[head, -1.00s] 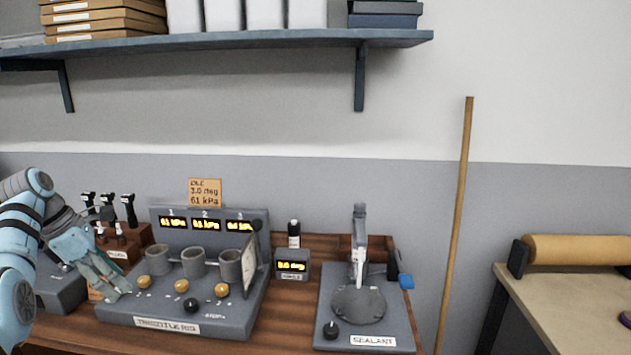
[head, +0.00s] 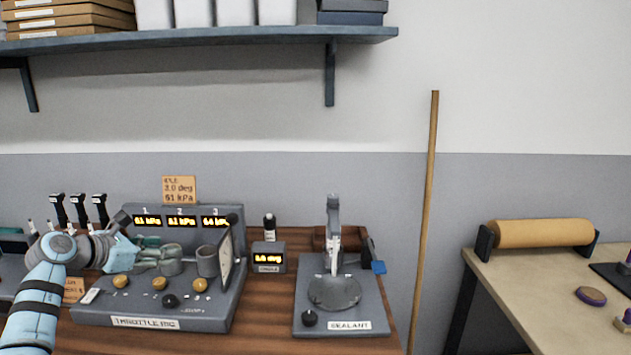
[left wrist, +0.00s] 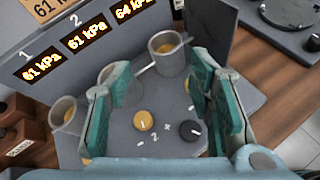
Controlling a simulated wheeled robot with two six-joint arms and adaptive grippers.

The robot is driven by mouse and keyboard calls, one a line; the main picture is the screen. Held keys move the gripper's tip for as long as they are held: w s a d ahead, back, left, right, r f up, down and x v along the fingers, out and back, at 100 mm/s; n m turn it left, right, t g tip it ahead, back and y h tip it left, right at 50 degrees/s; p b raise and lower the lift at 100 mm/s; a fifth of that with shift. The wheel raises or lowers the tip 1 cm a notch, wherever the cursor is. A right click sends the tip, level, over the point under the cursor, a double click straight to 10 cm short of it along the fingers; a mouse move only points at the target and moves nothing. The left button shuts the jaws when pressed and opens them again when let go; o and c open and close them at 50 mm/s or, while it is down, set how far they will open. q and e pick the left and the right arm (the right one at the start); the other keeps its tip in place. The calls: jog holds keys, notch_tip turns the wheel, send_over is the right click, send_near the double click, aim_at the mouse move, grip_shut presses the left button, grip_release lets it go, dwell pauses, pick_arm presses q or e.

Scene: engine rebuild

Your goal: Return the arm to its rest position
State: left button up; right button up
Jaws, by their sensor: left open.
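My left gripper (head: 172,256) is open and empty. In the head view it is over the left part of the grey throttle rig (head: 150,308), in front of the displays and hiding the leftmost cups. In the left wrist view its two green-padded fingers (left wrist: 158,100) are spread apart, with a brass knob (left wrist: 144,120) and a black knob (left wrist: 190,130) visible between them. A cup (left wrist: 168,55) stands beyond the fingers. The rig's displays (left wrist: 88,35) read 61, 61 and 64 kPa. My right gripper is in neither view.
Right of the rig are a small display box (head: 268,257), a dark bottle (head: 269,228) and the sealant station (head: 372,312). Black-handled tools (head: 78,210) stand at the left. A wooden pole (head: 425,220) leans on the wall. A shelf (head: 230,41) hangs above. A roll (head: 540,233) lies on another table.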

pick_arm(q)
jog(key=d+r+n+t+h, duration=0.2)
jog(key=d+n+t, duration=0.3)
jog(key=d+t, duration=0.15)
jog(key=s+a+f+n+g+y, duration=0.25)
jog(key=s+f+n+y, duration=0.6)
jog(key=n, duration=0.75)
jog(key=s+a+f+n+g+y, duration=0.25)
jog(key=s+f+n+y, duration=0.35)
jog(key=s+f+n, duration=0.75)
jog(key=s+d+f+n+g+h, duration=0.2)
jog(key=s+d+f+n+g, duration=0.15)
jog(key=s, duration=0.45)
jog(key=s+d+f+n+g+h, duration=0.2)
jog(key=s+d+f+g, duration=0.15)
jog(key=s, duration=0.45)
jog(key=s+d+f+n+g+h, duration=0.3)
jog(key=s+d, duration=0.2)
jog(key=s, duration=0.3)
notch_tip(320, 180, down, 20)
jog(key=s+a, duration=0.2)
jog(key=s+f+g, duration=0.2)
jog(key=s+f, duration=0.9)
jog(key=s, duration=0.2)
jog(key=shift+a+f, duration=0.4)
